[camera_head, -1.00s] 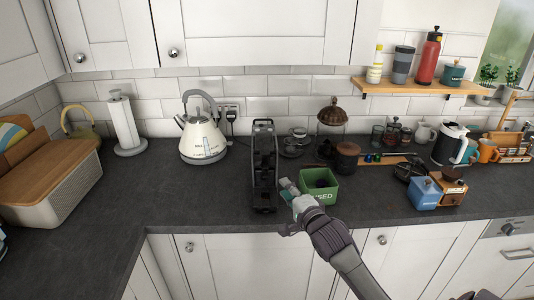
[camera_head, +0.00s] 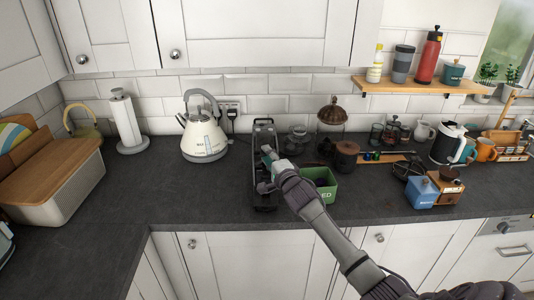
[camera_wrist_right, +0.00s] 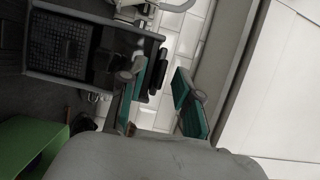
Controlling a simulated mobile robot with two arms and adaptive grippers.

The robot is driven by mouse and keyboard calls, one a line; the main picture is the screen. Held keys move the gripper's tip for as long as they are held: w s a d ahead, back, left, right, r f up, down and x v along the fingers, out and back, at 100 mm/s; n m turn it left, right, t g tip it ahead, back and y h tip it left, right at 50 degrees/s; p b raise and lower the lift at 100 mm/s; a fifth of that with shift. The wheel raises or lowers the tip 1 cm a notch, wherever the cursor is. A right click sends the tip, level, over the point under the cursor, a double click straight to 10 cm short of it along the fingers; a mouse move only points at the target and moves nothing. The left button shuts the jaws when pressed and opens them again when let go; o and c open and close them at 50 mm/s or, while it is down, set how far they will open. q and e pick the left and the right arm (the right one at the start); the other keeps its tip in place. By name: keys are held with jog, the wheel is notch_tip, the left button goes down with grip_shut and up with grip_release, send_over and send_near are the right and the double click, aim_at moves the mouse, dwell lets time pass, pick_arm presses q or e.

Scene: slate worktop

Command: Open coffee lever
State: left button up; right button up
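The black coffee machine (camera_head: 264,133) stands upright on the worktop, left of the green box. My right gripper (camera_head: 267,165) is in front of its upper part and partly covers it. In the right wrist view, the gripper (camera_wrist_right: 155,82) is open, with its teal-padded fingers apart. A dark bar (camera_wrist_right: 158,68), perhaps the lever, shows between or just beyond the fingers; I cannot tell whether they touch it. The machine's dark body with a grid tray (camera_wrist_right: 62,48) fills the upper left there. The lever is not clear in the head view. My left gripper is not in view.
The green box (camera_head: 322,184) stands close right of the machine, partly behind my right arm. A cream kettle (camera_head: 204,140) is to the left. Jars, a grinder (camera_head: 422,193) and mugs stand to the right.

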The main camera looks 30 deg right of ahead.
jog(key=shift+w, duration=0.4)
grip_shut()
